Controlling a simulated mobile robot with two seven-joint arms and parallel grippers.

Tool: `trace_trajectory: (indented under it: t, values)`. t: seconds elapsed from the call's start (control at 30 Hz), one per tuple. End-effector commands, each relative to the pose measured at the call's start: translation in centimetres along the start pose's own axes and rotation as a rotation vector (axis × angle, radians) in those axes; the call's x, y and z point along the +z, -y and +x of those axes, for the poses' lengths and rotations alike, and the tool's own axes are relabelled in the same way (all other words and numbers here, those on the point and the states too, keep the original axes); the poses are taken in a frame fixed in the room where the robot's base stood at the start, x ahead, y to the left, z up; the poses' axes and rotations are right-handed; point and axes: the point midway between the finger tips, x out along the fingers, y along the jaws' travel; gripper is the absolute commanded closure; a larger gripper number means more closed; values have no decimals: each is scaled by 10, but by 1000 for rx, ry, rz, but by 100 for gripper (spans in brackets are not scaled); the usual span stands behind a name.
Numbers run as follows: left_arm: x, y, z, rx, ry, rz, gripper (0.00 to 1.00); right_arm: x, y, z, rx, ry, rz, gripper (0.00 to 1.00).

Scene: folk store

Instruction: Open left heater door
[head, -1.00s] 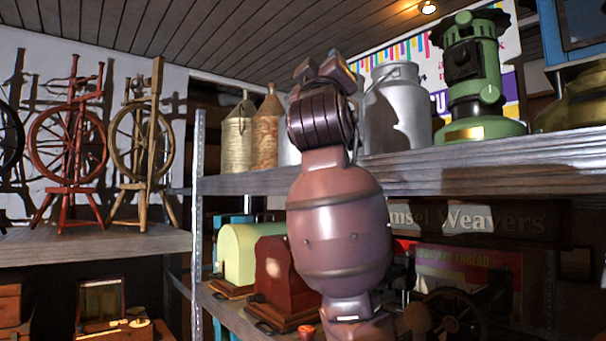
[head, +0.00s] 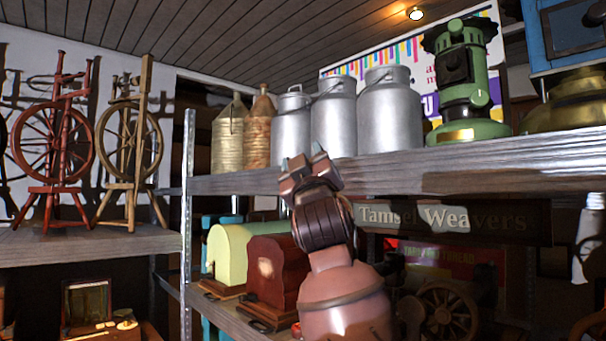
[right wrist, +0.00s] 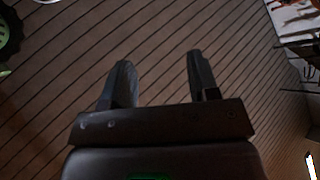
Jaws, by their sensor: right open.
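A green heater (head: 470,90) stands upright on the upper shelf at the right of the head view. A dark panel, perhaps its door, is on its front and looks shut. A blue cabinet-like thing (head: 545,40) with a dark front panel is cut off at the right edge; I cannot tell if it is a heater. My right gripper (head: 303,163) points up in front of the shelf edge, left of the green heater and apart from it. In the right wrist view its two fingers (right wrist: 158,65) are open and empty against the ceiling. My left gripper is not in view.
Metal milk cans (head: 391,110) and stoneware-like jugs (head: 229,127) line the upper shelf (head: 420,172). Wooden boxes (head: 275,272) and a spinning machine wheel (head: 448,312) are on the shelf below. Spinning wheels (head: 55,150) stand at the left. A brass vessel (head: 568,105) is right of the heater.

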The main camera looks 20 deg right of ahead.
Motion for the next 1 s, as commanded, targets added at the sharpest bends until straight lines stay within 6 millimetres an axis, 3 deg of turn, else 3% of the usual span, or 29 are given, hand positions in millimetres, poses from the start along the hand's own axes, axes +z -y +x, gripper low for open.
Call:
trace_trajectory:
  t: [0.3, 0.8, 0.9, 1.0]
  values:
    - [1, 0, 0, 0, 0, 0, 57, 16, 12, -10, -28, 1, 33, 45]
    - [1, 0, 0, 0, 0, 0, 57, 16, 12, -10, -29, 1, 35, 44]
    - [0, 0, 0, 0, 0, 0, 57, 5, 8, -6, -21, -15, 39, 44]
    - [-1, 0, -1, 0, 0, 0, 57, -28, -4, 2, -1, -60, 58, 44]
